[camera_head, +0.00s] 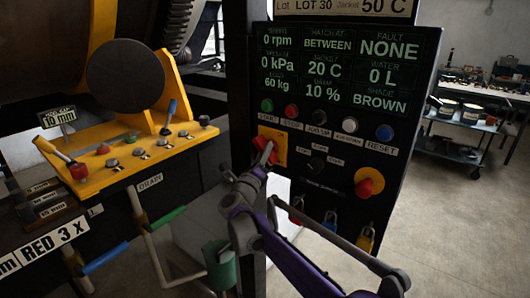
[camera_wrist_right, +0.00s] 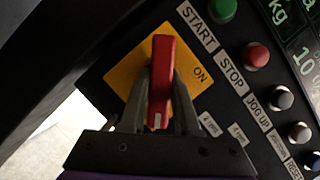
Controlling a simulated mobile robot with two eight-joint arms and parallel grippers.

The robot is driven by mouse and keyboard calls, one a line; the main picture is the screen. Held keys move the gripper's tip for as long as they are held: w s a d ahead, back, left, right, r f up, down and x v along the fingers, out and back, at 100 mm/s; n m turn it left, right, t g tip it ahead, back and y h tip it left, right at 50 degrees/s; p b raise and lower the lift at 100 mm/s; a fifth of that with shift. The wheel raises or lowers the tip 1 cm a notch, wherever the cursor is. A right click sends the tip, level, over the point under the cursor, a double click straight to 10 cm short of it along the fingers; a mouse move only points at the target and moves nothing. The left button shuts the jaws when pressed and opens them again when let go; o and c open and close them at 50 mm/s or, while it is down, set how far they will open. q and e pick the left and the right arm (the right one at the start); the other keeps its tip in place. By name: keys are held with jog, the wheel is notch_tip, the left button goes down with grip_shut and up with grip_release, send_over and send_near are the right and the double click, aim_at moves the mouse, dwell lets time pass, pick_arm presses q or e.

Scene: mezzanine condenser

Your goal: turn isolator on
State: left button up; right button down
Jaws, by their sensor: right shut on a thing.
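The isolator is a red handle (camera_head: 264,150) on a yellow square plate (camera_head: 281,146), at the lower left of the black control panel. My right gripper (camera_head: 258,172) is on the handle. In the right wrist view the gripper fingers (camera_wrist_right: 160,98) are shut on both sides of the red handle (camera_wrist_right: 164,65). The word ON is printed on the yellow plate (camera_wrist_right: 127,72), right of the handle. The handle lies at an angle to the line from the plate's centre to ON. My left gripper is not in view.
Several push buttons, including a green one (camera_head: 267,105), sit above the isolator. A red emergency knob (camera_head: 366,184) on yellow is to its right, with padlocks (camera_head: 365,238) below. A yellow lever console (camera_head: 150,150) stands left. Open floor lies at the right.

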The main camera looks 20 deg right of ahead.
dwell(0.4)
jog(key=n+y, duration=0.2)
jog(key=n, duration=0.3)
jog(key=n+g+y+b, duration=0.1)
jog(key=n, duration=0.2)
jog(key=n+g+b, duration=0.1)
jog(key=n, duration=0.2)
jog(key=shift+y, duration=0.4)
jog(key=n+g, duration=0.1)
jog(key=n, duration=0.2)
jog(key=shift+r+g, duration=0.15)
jog(key=shift+g, duration=0.15)
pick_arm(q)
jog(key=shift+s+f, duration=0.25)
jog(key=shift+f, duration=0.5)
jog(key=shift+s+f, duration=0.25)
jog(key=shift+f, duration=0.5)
pick_arm(e)
jog(key=shift+n+g, duration=0.8)
jog(key=shift+n, duration=0.7)
jog(key=c, duration=0.6)
grip_release()
jog(key=shift+c, duration=0.2)
